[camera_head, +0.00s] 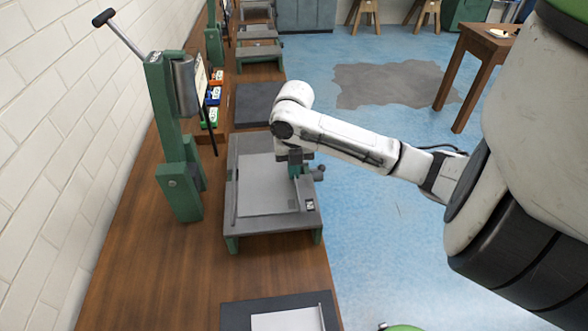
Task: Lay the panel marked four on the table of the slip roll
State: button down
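A green machine (180,150) with a lever and a grey roll, which looks like the slip roll, stands at the left of the wooden bench. To its right is a low grey table (243,231) with green legs. A flat light grey panel (262,190) lies on this table, within its raised edges. My gripper (297,174) points down over the table's right side, close to the panel's right edge. My arm hides its fingertips, so contact and opening cannot be told.
A dark mat (240,318) with another pale sheet (288,320) is at the bottom. A dark plate (256,104) and small coloured bins (212,97) lie beyond the table. More similar green-legged stands (258,55) line the bench. The blue floor right of the bench is open.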

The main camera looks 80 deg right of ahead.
jog(key=c, duration=1.8)
grip_release()
jog(key=o, duration=0.5)
jog(key=shift+o, duration=0.5)
jog(key=o, duration=0.5)
jog(key=shift+r, duration=0.1)
jog(key=shift+r+p, duration=2.55)
jog(key=shift+r, duration=0.9)
